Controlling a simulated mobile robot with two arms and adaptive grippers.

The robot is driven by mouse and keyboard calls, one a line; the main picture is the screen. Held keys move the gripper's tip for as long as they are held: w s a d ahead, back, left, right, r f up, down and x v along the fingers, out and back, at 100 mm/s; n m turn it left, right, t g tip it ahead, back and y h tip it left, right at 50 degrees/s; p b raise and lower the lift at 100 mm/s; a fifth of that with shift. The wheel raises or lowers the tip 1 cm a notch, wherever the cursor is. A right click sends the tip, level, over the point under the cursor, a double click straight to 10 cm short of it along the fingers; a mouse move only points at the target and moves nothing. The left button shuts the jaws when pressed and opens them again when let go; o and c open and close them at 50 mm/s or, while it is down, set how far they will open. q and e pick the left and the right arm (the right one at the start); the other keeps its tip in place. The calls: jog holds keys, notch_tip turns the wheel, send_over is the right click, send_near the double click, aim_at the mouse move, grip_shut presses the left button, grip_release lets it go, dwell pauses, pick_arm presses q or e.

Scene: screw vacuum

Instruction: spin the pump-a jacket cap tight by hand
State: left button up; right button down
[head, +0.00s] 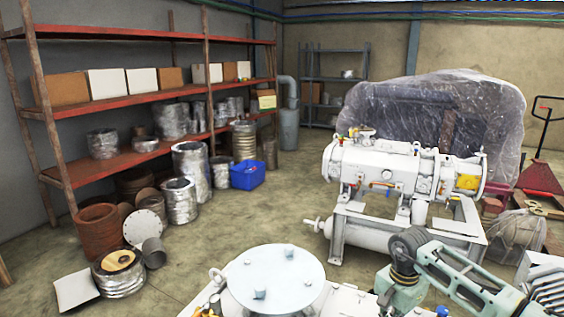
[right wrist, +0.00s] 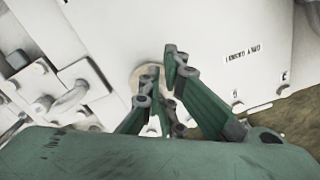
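In the right wrist view, a pale round fitting (right wrist: 136,79) sits on a white machine housing (right wrist: 220,30); it may be the jacket cap, but the fingers partly cover it. My right gripper's green fingers (right wrist: 161,82) are in front of it, tips close together. I cannot tell whether they touch it or hold anything. In the head view, a white pump (head: 375,170) stands on a frame at mid right, and another white machine with a round flat lid (head: 275,278) is in front. Which is pump-a is not readable. My right gripper is out of the head view; my left gripper is not in view.
A small label (right wrist: 243,52) is on the housing. Red shelves (head: 110,103) line the left wall, with cans and a blue bin (head: 247,174) below. Open floor lies between shelves and machines.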

jog(key=shift+a, duration=0.1)
jog(key=shift+r, duration=0.3)
notch_tip(320, 180, up, 5)
jog(key=p, duration=0.3)
jog(key=shift+a+r, duration=0.15)
jog(key=s+d+n+t+b, duration=0.3)
jog(key=d+n, duration=0.1)
jog(key=n, duration=0.8)
jog(key=shift+d+f+b, duration=0.2)
jog(key=shift+f+b, duration=2.3)
jog(key=shift+f, duration=0.55)
